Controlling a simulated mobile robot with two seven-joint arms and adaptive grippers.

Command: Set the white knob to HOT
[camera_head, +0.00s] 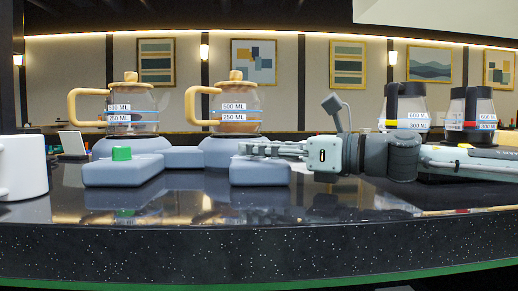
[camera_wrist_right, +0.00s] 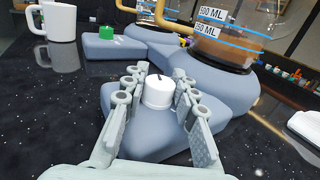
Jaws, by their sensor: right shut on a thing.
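The white knob (camera_wrist_right: 157,93) sits on the blue-grey base of a coffee warmer (camera_wrist_right: 112,100), which also shows in the head view (camera_head: 262,175). A short dark mark is on the knob's top. My right gripper (camera_wrist_right: 159,80) is shut on the knob, one finger on each side. In the head view my right gripper (camera_head: 246,148) reaches in from the right over the base, and its fingers hide the knob. No HOT label is readable. A glass pot (camera_head: 235,107) with a tan handle stands behind on this warmer. My left gripper is not in view.
A second warmer (camera_head: 125,172) with a green knob (camera_head: 121,153) and a glass pot (camera_head: 130,108) stands to the left. A white mug (camera_head: 22,167) is at the far left. Two black-topped jugs (camera_head: 405,106) stand behind my right arm. The counter's front strip is clear.

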